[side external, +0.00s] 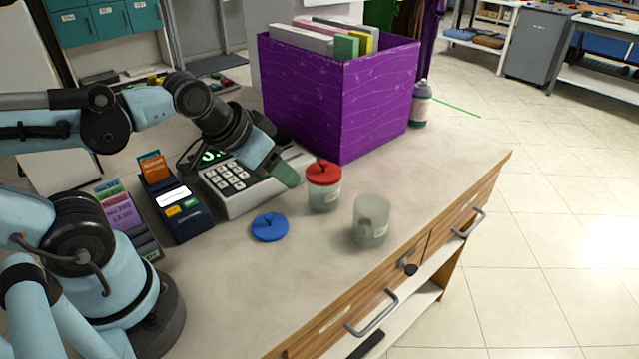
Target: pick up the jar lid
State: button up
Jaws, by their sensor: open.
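A blue jar lid (269,227) with a small knob lies flat on the counter. A red jar lid (323,172) sits on top of a glass jar (324,196). An open glass jar (371,222) without a lid stands to its right. My gripper (287,178) is just left of the red lid and above and behind the blue lid. It holds nothing that I can see. The gap between its fingers is hard to make out from this side.
A purple box (342,100) of folders stands behind the jars. A keypad register (232,185) and a card terminal (179,212) stand left of the blue lid.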

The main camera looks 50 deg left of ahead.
jog(key=o, duration=0.8)
jog(key=n+g, duration=0.7)
send_over(269, 217)
jog(key=shift+s+a+f, duration=0.1)
jog(key=shift+f, duration=2.05)
jog(key=shift+s+a+f, duration=0.1)
jog(key=shift+f, duration=2.05)
jog(key=shift+w+d+f, duration=0.1)
jog(key=shift+f, duration=1.2)
jog(key=shift+w+d+f, duration=0.1)
jog(key=shift+f, duration=1.15)
